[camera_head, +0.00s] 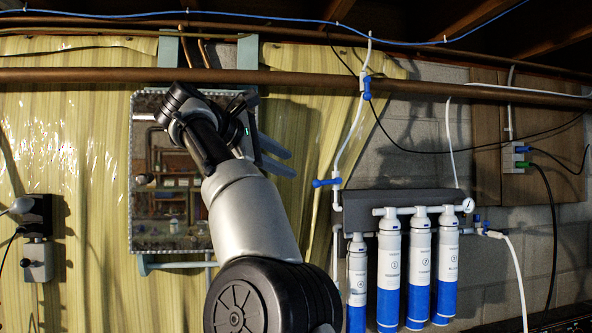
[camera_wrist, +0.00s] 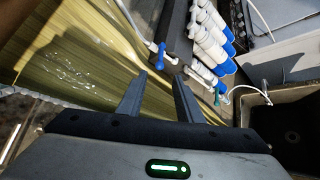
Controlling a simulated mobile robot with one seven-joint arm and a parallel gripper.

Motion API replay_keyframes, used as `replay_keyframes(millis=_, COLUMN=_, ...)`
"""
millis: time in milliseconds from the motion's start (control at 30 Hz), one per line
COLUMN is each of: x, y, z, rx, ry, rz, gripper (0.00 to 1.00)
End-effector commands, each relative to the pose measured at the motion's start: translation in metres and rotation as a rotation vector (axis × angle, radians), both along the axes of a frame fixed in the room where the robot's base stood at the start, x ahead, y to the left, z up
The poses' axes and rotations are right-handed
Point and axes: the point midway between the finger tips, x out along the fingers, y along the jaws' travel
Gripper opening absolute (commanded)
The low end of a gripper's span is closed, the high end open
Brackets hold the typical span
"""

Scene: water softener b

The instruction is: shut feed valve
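Three blue-handled valves are in the head view; I cannot tell which one is the feed valve. A third valve (camera_head: 484,224) is right of the filters. My gripper (camera_head: 290,163) is open and empty, left of and apart from these valves. In the wrist view, its spread fingers (camera_wrist: 160,76) lie below a blue valve handle (camera_wrist: 162,56), with nothing between them.
White-and-blue filter cartridges (camera_head: 418,265) hang from a dark bracket (camera_head: 405,203) on the block wall. A framed panel (camera_head: 160,190) is behind my arm. A copper pipe (camera_head: 300,80) crosses above. A dark sink (camera_wrist: 290,130) is at right in the wrist view.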

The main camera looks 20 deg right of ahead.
Motion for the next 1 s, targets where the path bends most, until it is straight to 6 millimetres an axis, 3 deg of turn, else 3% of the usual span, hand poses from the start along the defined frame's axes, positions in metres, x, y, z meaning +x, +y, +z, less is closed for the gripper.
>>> replay_keyframes(millis=367, x=-0.004, y=0.007, z=0.003, rx=0.001, ry=0.000, rz=-0.002, gripper=0.33)
replay_keyframes(millis=400, x=-0.004, y=0.007, z=0.003, rx=0.001, ry=0.000, rz=-0.002, gripper=0.31)
replay_keyframes(millis=567, x=0.004, y=0.002, z=0.009, rx=-0.072, ry=0.019, rz=0.047, gripper=0.04)
replay_keyframes(millis=600, x=0.010, y=-0.002, z=0.014, rx=-0.126, ry=0.034, rz=0.082, gripper=0.00)
replay_keyframes(millis=800, x=0.054, y=-0.023, z=0.030, rx=-0.588, ry=0.234, rz=0.364, gripper=0.00)
replay_keyframes(millis=867, x=0.064, y=-0.029, z=0.024, rx=-0.736, ry=0.315, rz=0.453, gripper=0.00)
replay_keyframes(millis=1000, x=0.070, y=-0.048, z=-0.013, rx=-1.040, ry=0.496, rz=0.644, gripper=0.00)
